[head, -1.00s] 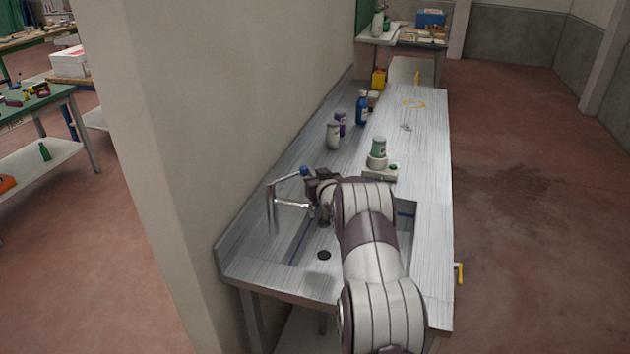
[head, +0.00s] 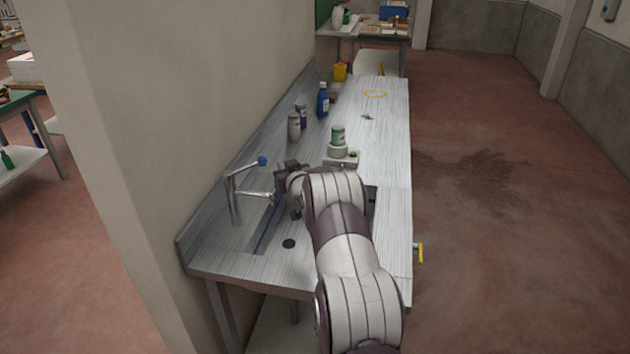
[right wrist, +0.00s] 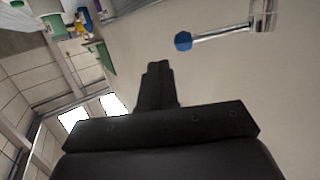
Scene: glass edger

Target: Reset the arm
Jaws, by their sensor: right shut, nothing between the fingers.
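My right arm (head: 342,245) reaches forward over the metal sink bench (head: 388,120). My right gripper (head: 290,200) is over the sink, just right of the tap (head: 235,195), partly hidden by its own wrist. In the right wrist view the right gripper (right wrist: 157,72) is shut with nothing between its fingers. The tap's blue-tipped lever (right wrist: 183,41) shows beyond the fingers there, apart from them. My left gripper is not in view.
Behind the gripper stand a green-and-white jar (head: 338,137) on a small device, a grey bottle (head: 293,127), a purple bottle (head: 302,115) and a blue bottle (head: 323,100). A wall (head: 190,90) borders the bench's left. Open floor (head: 500,230) lies right.

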